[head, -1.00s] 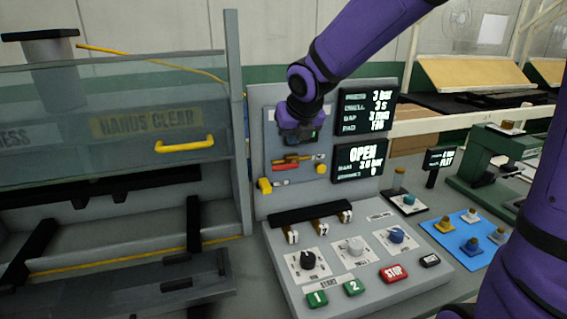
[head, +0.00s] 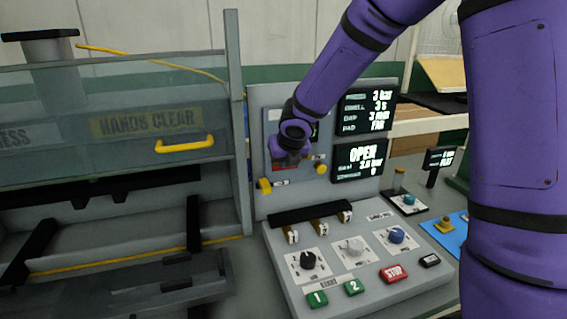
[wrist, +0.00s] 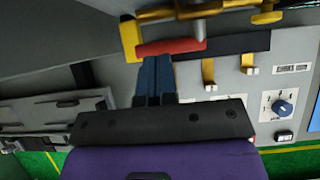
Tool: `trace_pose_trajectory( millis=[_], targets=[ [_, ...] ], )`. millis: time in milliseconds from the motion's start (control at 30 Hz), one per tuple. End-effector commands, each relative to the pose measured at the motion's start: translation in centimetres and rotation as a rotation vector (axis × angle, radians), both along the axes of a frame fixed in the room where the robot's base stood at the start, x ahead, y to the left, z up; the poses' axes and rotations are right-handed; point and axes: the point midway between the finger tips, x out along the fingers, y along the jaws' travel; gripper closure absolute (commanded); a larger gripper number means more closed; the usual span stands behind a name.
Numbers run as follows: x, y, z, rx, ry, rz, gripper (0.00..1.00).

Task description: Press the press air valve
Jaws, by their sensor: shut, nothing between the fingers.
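The press air valve appears to be the red lever (wrist: 172,47) with yellow fittings, mounted on the grey upright panel; no label on it is readable. In the wrist view a yellow block (wrist: 131,40) sits at the lever's left end. My gripper (wrist: 158,62) is shut and empty, its two dark blue fingers side by side. The fingertips are at the near edge of the red lever, towards its left end; I cannot tell whether they touch. In the head view my gripper (head: 290,160) covers most of the lever, and the yellow block (head: 265,185) shows beside it.
Two displays (head: 360,160) stand right of the lever, the lower reading OPEN. Below is a sloped console (head: 345,265) with knobs, green buttons and a red STOP button (head: 394,273). The press with its clear guard and yellow handle (head: 184,144) stands at left.

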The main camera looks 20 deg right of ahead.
Motion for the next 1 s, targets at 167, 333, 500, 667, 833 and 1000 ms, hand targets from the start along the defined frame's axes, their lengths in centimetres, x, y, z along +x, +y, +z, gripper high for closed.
trace_pose_trajectory(
  millis=[167, 333, 500, 667, 833, 1000],
  targets=[
    [0.6, 0.0, -1.0, 0.000, 0.001, 0.000, 1.00],
    [0.8, 0.0, -1.3, 0.000, 0.001, 0.000, 1.00],
    [0.8, 0.0, -1.3, 0.000, 0.000, 0.000, 1.00],
    [0.8, 0.0, -1.3, -0.001, 0.001, -0.001, 1.00],
    [1.2, 0.1, -1.4, -0.017, 0.001, 0.000, 1.00],
    [1.8, 0.1, -1.5, -0.050, 0.001, -0.001, 1.00]
  ],
)
